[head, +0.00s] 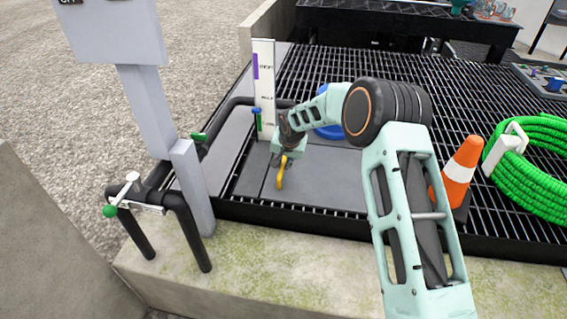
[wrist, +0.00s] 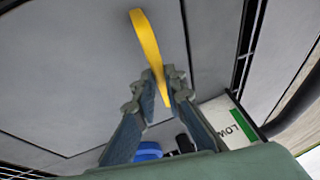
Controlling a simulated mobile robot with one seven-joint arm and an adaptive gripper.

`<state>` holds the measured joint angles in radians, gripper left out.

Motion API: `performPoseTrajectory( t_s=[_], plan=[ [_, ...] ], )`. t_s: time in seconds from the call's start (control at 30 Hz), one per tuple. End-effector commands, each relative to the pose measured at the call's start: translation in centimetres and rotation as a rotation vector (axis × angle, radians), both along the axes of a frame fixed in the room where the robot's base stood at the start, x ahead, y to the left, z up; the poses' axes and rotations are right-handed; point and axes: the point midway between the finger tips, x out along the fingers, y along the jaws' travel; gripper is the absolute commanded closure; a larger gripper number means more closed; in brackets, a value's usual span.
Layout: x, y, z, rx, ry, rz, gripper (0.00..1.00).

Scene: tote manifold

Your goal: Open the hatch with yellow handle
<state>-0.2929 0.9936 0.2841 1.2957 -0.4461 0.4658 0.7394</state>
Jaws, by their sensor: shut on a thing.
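The yellow handle (head: 281,179) stands up from a grey hatch panel (head: 318,182) set in the dark grating. My gripper (head: 286,157) is above the handle, pointing down. In the wrist view the handle (wrist: 147,42) is a curved yellow strap running between the fingertips (wrist: 160,84) of my gripper, which is shut on its near end. The hatch panel (wrist: 75,65) looks flat and level with the plates around it, with a dark seam along its edge. The arm hides part of the panel in the head view.
A white gauge board (head: 264,85) and black pipe stand just behind. A blue round item (head: 328,131) sits behind the arm. An orange cone (head: 460,165) and a green hose coil (head: 535,160) are to the right. A grey post (head: 190,185) is to the left.

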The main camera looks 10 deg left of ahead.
Motion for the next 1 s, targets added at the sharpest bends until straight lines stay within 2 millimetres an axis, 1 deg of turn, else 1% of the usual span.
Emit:
performPoseTrajectory(
  t_s=[0.17,0.37,0.47,0.63,1.0],
  plan=[
    [0.0,-0.1,0.3,0.006,0.000,-0.001,1.00],
    [0.1,-0.6,1.7,0.047,0.004,-0.004,1.00],
    [0.1,-1.0,2.9,0.086,0.007,-0.006,1.00],
    [0.2,-2.0,5.5,0.174,0.011,-0.008,1.00],
    [0.4,-5.4,10.9,0.395,0.023,-0.008,1.00]
  ],
)
